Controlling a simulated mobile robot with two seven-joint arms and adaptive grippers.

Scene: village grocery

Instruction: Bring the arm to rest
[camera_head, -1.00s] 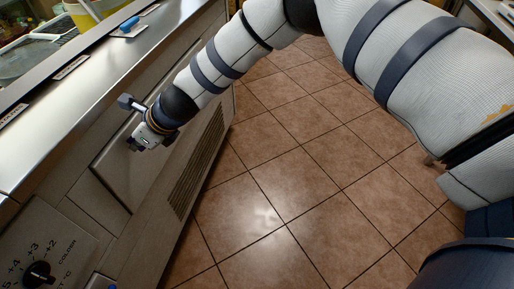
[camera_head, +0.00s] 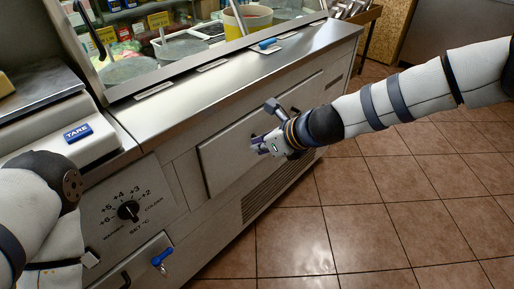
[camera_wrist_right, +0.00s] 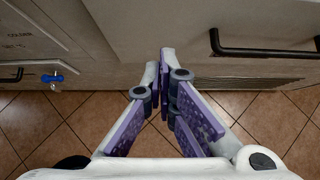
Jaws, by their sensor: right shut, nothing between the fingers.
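My right arm (camera_head: 400,98) reaches in from the right in the head view. Its gripper (camera_head: 257,146) is in front of the counter's front panel, above the floor. In the right wrist view the purple-padded fingers (camera_wrist_right: 166,62) meet at their tips, shut with nothing between them. My left arm (camera_head: 38,205) shows at the lower left of the head view. Its gripper is out of view.
A metal-topped counter (camera_head: 225,73) runs across the head view, with a temperature dial (camera_head: 128,211) and a blue-headed key (camera_head: 161,258). A scale (camera_head: 65,125) stands on the left. A black handle (camera_wrist_right: 265,50) is near my right gripper. Tiled floor (camera_head: 370,215) is open at right.

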